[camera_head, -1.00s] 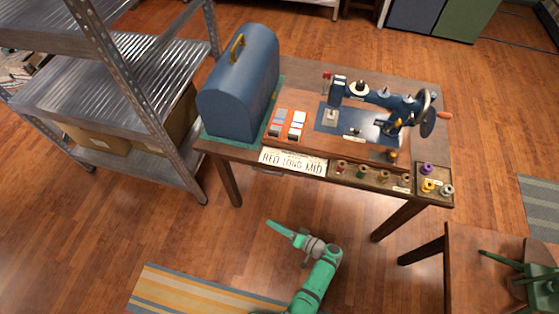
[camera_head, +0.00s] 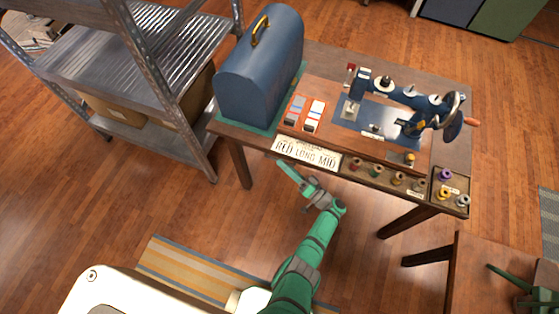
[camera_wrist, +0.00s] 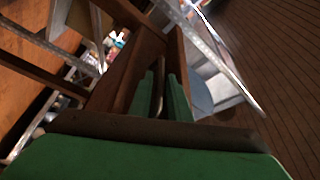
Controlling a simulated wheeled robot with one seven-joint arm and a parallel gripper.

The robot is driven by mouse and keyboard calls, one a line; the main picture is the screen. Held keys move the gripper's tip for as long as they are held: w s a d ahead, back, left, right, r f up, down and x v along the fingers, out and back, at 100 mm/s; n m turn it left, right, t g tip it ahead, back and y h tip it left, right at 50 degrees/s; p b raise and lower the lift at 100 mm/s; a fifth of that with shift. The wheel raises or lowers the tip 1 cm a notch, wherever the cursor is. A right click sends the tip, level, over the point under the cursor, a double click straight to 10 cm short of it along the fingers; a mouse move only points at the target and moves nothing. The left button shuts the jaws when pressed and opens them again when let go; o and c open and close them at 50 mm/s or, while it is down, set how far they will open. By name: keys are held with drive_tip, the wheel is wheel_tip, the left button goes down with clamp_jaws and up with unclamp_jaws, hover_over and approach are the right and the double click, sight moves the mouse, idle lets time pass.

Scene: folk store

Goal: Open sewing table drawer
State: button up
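The wooden sewing table (camera_head: 340,62) stands ahead, with the drawer front at its front edge below the "RED LONG MID" sign (camera_head: 306,154). My green gripper (camera_head: 283,166) is just in front of and below the left part of that sign, close to the drawer front. In the wrist view my gripper (camera_wrist: 161,80) has its two green fingers apart, pointing at brown wood of the table (camera_wrist: 135,68). A thin shape shows between the fingers; I cannot tell if it is the drawer handle or if anything touches it. The drawer looks shut.
A blue domed case (camera_head: 260,68), a blue sewing machine (camera_head: 405,95) and colour cards (camera_head: 305,113) sit on the tabletop. A thread spool tray (camera_head: 388,180) runs along its front. A metal shelf (camera_head: 120,65) stands left, a smaller table (camera_head: 480,262) lower right.

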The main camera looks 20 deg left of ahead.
drive_tip(key=shift+x, duration=1.55)
drive_tip(key=shift+w, duration=0.1)
clamp_jaws()
drive_tip(key=shift+d, duration=0.1)
